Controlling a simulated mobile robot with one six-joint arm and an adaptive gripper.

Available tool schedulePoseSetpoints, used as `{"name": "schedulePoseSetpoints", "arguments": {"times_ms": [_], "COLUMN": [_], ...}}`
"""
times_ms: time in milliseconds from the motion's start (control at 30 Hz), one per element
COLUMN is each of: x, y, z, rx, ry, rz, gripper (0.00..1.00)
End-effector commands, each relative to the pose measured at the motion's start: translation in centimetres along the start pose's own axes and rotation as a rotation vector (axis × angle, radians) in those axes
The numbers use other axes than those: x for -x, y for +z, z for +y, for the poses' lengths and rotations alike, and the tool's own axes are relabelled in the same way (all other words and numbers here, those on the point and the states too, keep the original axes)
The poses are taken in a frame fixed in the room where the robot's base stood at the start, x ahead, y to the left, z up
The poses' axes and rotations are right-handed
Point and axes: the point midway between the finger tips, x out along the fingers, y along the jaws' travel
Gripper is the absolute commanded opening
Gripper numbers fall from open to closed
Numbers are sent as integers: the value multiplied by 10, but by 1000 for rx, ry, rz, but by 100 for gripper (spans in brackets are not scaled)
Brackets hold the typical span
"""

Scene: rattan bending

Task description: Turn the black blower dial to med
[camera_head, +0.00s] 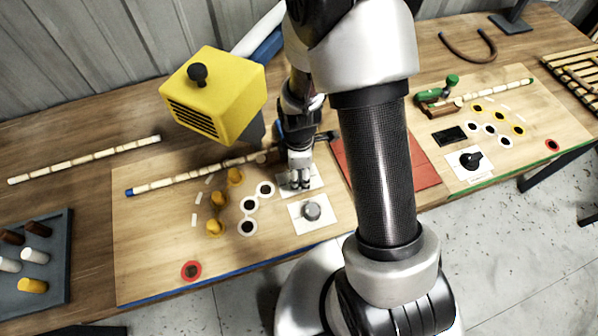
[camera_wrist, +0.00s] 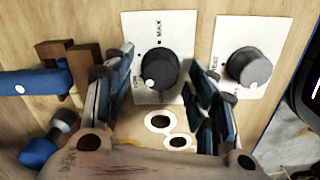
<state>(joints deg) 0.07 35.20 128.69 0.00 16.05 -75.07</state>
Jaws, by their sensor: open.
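The black blower dial (camera_wrist: 158,68) sits on a white plate (camera_wrist: 165,24) marked MAX at its upper edge in the wrist view. Its white pointer mark is at the dial's lower left. My gripper (camera_wrist: 160,62) is open, with one finger on each side of the dial and nothing clamped. I cannot tell whether either finger touches it. In the head view my gripper (camera_head: 300,184) is low over this plate (camera_head: 316,183), hiding the dial. The yellow blower (camera_head: 214,95) with a black top knob stands left of the gripper.
A grey dial (camera_wrist: 248,68) on another white plate is close beside the right finger; it also shows in the head view (camera_head: 311,211). Ringed holes (camera_wrist: 160,121) and a wooden bracket (camera_wrist: 68,66) are nearby. Another black dial (camera_head: 470,160) is far right.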

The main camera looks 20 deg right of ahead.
Motion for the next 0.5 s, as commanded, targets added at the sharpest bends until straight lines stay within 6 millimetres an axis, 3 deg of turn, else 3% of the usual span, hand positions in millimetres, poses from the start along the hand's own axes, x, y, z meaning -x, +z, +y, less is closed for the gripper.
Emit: {"name": "schedulePoseSetpoints", "arguments": {"times_ms": [200, 500], "x": [0, 0], "y": [0, 0], "z": [0, 0], "rx": [0, 0], "ry": [0, -1], "rz": [0, 0], "gripper": [51, 31]}}
